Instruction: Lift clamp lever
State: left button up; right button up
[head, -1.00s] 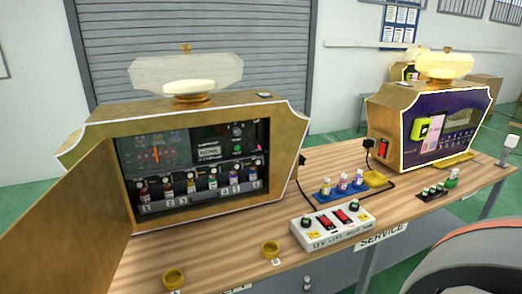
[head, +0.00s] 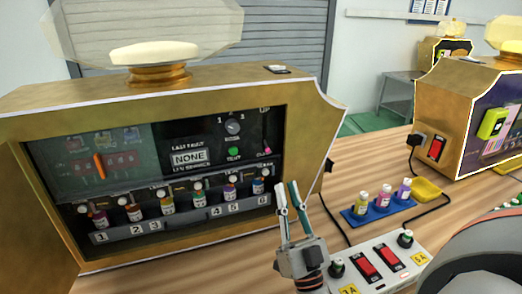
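The gold vending machine (head: 305,120) stands open at the left, showing a dark inner panel. A small pink lever (head: 267,143) is at the panel's right edge, above a label too small to read surely; it may be the clamp lever. An orange handle (head: 99,165) tilts on the panel's left part, behind a greenish clear cover. My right gripper (head: 286,187) points up in front of the machine's lower right corner, below and nearer than the pink lever. Its two fingers are apart with nothing between them. My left gripper is not in view.
Several small bottles (head: 166,202) stand in a numbered row below the panel. A white switch box (head: 390,262) with red switches lies right of my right gripper. A blue holder (head: 370,217) with bottles and a second machine (head: 445,110) are farther right.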

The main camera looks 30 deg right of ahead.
aim_at(264, 140)
jog(key=w+d+r, duration=0.2)
jog(key=w+d, duration=0.2)
jog(key=w, duration=0.9)
jog(key=shift+w+r, duration=0.2)
grip_shut()
